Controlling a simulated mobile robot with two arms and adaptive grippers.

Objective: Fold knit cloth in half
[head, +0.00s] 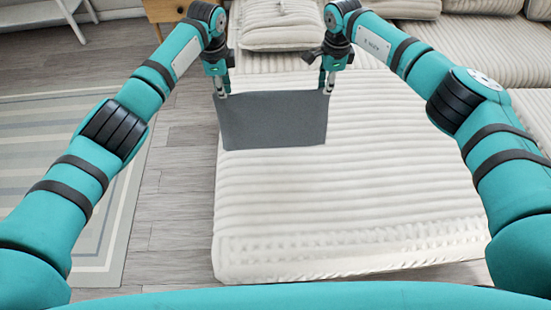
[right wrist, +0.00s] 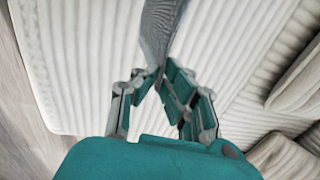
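The knit cloth (head: 272,122) is a plain dark grey rectangle, spread flat between my two grippers over the cream ribbed seat. My left gripper (head: 221,94) is at its far left corner and appears closed on it. My right gripper (head: 328,92) is at its far right corner. In the right wrist view the fingertips of my right gripper (right wrist: 162,72) come together on the cloth (right wrist: 160,28), which shows as a narrow, nearly edge-on strip. I cannot tell whether the cloth's near edge touches the seat.
The cream ribbed seat (head: 350,200) is bare in front of and right of the cloth. A cream cushion (head: 280,25) lies behind the grippers. More sofa cushions (head: 480,50) are at the far right. A striped rug (head: 60,130) and wooden floor are on the left.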

